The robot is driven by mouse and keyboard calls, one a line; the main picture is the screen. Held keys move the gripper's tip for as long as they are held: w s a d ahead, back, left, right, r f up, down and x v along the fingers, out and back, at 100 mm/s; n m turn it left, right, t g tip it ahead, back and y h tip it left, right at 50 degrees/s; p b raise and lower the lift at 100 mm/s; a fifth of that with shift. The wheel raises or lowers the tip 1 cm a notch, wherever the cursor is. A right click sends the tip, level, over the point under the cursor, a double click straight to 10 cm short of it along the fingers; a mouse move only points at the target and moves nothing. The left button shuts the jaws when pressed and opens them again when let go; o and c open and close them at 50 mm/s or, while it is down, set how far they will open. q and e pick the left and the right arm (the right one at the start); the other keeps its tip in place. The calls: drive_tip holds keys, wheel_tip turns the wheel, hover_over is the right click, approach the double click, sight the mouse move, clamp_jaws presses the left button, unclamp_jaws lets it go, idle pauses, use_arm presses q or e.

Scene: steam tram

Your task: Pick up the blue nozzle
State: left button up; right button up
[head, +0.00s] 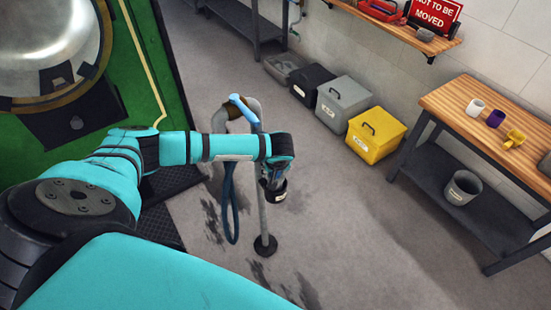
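The blue nozzle (243,108) shows as a light-blue curved piece at the top of a grey stand (263,218), just behind my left forearm. The forearm hides the part below it. A dark blue hose loop (229,215) hangs beside the stand's pole. My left gripper (272,180) points down from the wrist, close to the pole. Its fingers are small and partly hidden, so I cannot tell whether they are open or touching anything. My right gripper is out of view.
Yellow (375,136), grey (342,102) and black (311,85) boxes line the wall. A wooden workbench (470,125) with mugs stands at the right, a bucket (462,188) on its lower shelf. The green tram (120,90) is at the left. The floor between is clear.

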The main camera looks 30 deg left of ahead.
use_arm(q)
clamp_jaws()
drive_tip(key=shift+w+r, duration=0.1)
drive_tip(key=shift+r, duration=0.1)
